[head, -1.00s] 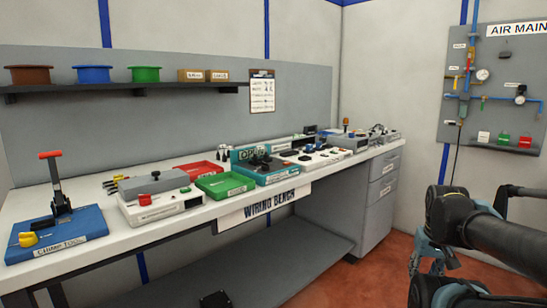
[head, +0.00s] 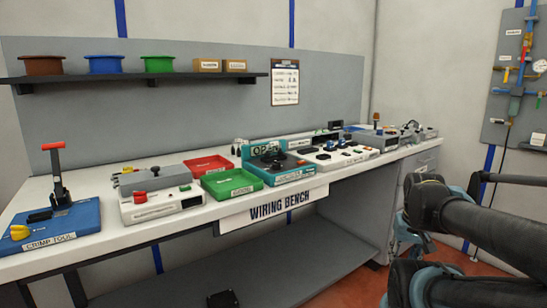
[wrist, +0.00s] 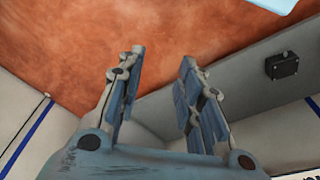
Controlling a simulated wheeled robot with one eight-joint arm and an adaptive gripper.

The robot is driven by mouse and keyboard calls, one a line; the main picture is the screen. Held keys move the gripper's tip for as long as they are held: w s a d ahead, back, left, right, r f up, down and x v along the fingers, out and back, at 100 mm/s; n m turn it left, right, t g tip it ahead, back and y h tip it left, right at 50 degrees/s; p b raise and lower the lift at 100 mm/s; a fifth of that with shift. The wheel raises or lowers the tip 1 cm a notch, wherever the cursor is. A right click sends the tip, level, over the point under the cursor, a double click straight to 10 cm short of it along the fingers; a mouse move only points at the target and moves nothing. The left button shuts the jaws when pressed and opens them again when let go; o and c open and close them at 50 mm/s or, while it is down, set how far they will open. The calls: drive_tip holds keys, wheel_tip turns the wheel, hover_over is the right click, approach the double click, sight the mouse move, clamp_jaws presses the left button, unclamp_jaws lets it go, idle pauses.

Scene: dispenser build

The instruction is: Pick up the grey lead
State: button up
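I cannot make out a grey lead for certain in either view. The wiring bench (head: 255,207) runs along the wall, with small items too fine to tell apart. A grey block-topped unit (head: 154,179) sits on it beside a red tray (head: 208,165) and a green tray (head: 232,183). My gripper (wrist: 162,62) shows in the wrist view with its two fingers apart and nothing between them, over the reddish floor. In the head view my arm is at the lower right, off the bench's right end, and largely hides the gripper.
A blue crimp tool (head: 60,225) stands at the bench's left end. A teal machine (head: 272,167) stands mid-bench. Reels and boxes stand on the wall shelf (head: 140,77). A lower shelf (head: 265,265) under the bench carries a small black box (head: 222,299). Reddish floor (head: 455,258) shows at right.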

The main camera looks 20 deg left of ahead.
drive_tip(key=o, duration=0.4)
drive_tip(key=shift+s+r, duration=0.2)
drive_tip(key=shift+r, duration=0.05)
drive_tip(key=o, duration=0.6)
drive_tip(key=w+a+r, duration=0.1)
drive_tip(key=w+r, duration=0.1)
drive_tip(key=r, duration=0.1)
drive_tip(key=w+a+r+n, duration=0.1)
drive_tip(key=w+a+r, duration=0.1)
drive_tip(key=w+r, duration=0.1)
drive_tip(key=w+a+r+n+t, duration=0.1)
drive_tip(key=w+a+r, duration=0.1)
drive_tip(key=r, duration=0.1)
drive_tip(key=shift+w+r+y, duration=0.15)
drive_tip(key=shift+r+y, duration=0.2)
drive_tip(key=shift+y, duration=0.05)
wheel_tip(320, 180, up, 28)
drive_tip(key=n+t+y, duration=0.1)
drive_tip(key=n+y, duration=0.3)
drive_tip(key=n, duration=0.4)
hover_over(274, 142)
drive_tip(key=s+d, duration=0.5)
drive_tip(key=d, duration=0.2)
drive_tip(key=x, duration=1.2)
drive_tip(key=shift+s, duration=0.1)
drive_tip(key=shift+a+x, duration=0.25)
drive_tip(key=shift+x, duration=2.3)
